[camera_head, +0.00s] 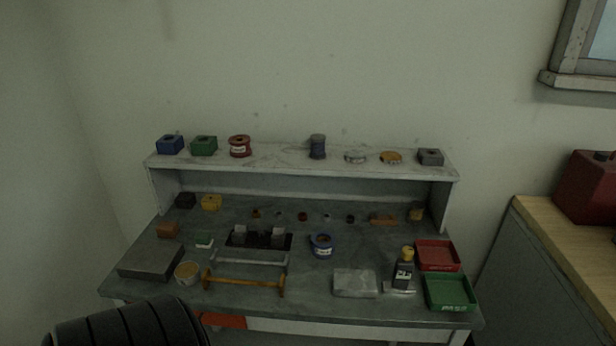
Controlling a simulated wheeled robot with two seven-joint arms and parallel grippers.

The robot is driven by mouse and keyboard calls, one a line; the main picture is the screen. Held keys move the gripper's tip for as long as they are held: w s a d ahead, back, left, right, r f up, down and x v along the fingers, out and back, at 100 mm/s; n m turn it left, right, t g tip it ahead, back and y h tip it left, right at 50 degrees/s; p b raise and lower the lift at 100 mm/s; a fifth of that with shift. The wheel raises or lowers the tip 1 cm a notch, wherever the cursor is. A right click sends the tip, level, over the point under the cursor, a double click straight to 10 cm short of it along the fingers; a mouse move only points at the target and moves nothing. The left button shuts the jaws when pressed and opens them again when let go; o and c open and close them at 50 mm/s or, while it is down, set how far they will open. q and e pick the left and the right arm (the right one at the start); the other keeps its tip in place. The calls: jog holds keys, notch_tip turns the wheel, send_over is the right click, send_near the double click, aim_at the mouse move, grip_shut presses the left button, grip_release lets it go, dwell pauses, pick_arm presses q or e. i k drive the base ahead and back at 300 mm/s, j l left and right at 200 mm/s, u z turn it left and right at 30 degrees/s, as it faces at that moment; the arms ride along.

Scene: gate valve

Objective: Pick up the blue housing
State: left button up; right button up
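A blue block-like housing (170,145) with a dark opening in its top sits at the far left end of the raised shelf. It stands just left of a similar green block (204,146), with a small gap between them. A round blue container (321,246) with a pale label stands lower down, near the middle of the bench top. Neither of my grippers is in view.
The shelf (275,158) also carries a red spool (240,146), a dark spool (317,147) and a grey block (430,157). The bench is crowded with small parts, a yellow-handled bar (243,282), and red (437,255) and green (450,293) trays at right.

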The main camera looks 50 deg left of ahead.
aim_at(323, 252)
jog(key=u, duration=1.4)
